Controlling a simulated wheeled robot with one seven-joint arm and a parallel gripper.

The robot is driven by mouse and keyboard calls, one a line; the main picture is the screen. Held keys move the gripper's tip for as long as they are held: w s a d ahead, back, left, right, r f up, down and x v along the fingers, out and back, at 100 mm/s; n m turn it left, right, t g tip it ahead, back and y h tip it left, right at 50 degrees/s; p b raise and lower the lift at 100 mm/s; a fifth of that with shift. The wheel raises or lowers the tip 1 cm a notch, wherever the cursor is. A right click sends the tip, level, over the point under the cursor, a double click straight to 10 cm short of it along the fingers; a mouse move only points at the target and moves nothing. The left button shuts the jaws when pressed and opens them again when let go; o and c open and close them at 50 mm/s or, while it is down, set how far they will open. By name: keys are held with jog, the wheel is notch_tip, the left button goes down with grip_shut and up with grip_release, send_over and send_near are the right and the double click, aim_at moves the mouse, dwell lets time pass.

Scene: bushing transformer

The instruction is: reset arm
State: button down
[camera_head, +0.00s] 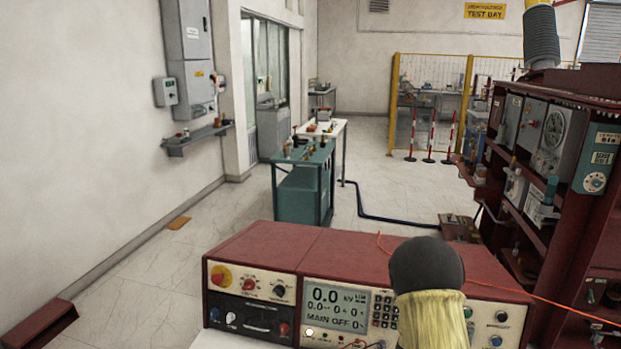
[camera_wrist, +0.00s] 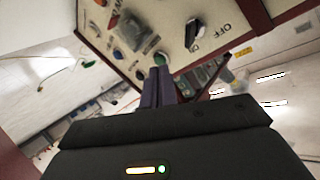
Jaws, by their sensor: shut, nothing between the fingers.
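My gripper (camera_wrist: 158,72) shows in the wrist view with its two dark fingers together and nothing between them. Its fingertips appear just below a green button (camera_wrist: 161,59) on a cream panel (camera_wrist: 150,22); I cannot tell whether they touch it. A black rotary switch (camera_wrist: 196,33) beside the word OFF is to the right of the fingertips. In the head view, my arm (camera_head: 428,290), with a dark rounded joint and yellow cover, stands in front of the red control console (camera_head: 270,245). My gripper does not show in the head view.
The console front carries a lit display (camera_head: 337,305), knobs and buttons. A dark red equipment rack (camera_head: 560,220) stands close on the right. A teal cart (camera_head: 303,190) is beyond the console. Open floor (camera_head: 150,300) lies to the left, and an orange cable (camera_head: 490,288) crosses the console.

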jog(key=s+a+r+n+g+y, duration=0.25)
jog(key=s+a+n+y, duration=0.25)
jog(key=s+a, duration=0.3)
jog(key=s+a+r+n+g+y, duration=0.1)
jog(key=s+a+r+n+y, duration=0.4)
jog(key=a, duration=0.5)
jog(key=s+a+n+g, duration=0.2)
jog(key=s+n+g, duration=0.1)
jog(key=s, duration=0.8)
jog(key=shift+s+a+r+n+h, duration=0.15)
jog(key=shift+s+a+n+h, duration=0.15)
jog(key=shift+n, duration=0.3)
